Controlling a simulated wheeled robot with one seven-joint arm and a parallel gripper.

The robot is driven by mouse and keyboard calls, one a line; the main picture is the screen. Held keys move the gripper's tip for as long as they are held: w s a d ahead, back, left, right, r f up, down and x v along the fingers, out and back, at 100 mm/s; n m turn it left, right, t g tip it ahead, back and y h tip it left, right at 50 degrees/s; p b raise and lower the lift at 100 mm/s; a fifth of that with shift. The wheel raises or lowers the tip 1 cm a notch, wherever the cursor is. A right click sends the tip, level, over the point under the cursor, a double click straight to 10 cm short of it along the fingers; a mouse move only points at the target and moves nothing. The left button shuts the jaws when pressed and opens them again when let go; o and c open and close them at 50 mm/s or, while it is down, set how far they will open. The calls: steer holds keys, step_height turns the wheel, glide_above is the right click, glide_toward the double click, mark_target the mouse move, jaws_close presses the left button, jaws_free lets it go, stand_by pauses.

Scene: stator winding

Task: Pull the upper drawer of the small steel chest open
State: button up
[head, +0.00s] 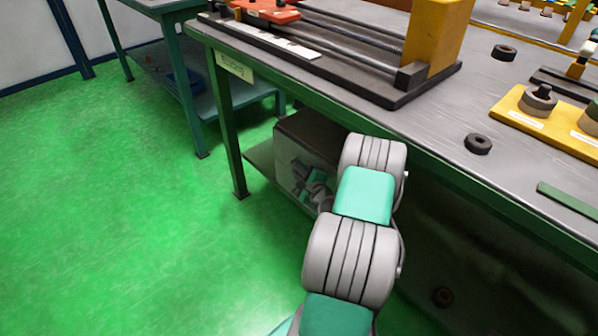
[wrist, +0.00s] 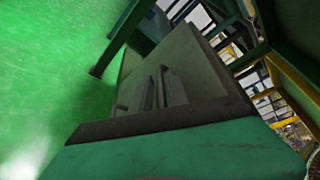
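The small steel chest (head: 312,131) stands on the low shelf under the workbench. Its shiny front carries blurred dark and teal patches that look like reflections of my arm. My arm reaches down in front of the bench and covers the chest's right part. In the wrist view the chest's grey face (wrist: 158,82) is close and tilted, with dark upright streaks on it. I cannot make out drawer seams or a handle, or whether a drawer is open. My gripper's fingers cannot be made out in either view.
The workbench (head: 430,128) overhangs the chest, with a green leg (head: 228,130) at its left. The low shelf's edge (head: 262,160) shows beside the chest. A dark-rimmed green surface (wrist: 180,155) fills the wrist view's bottom. Green floor (head: 110,210) at left is clear.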

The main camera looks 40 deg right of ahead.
jaws_close()
stand_by(1.4)
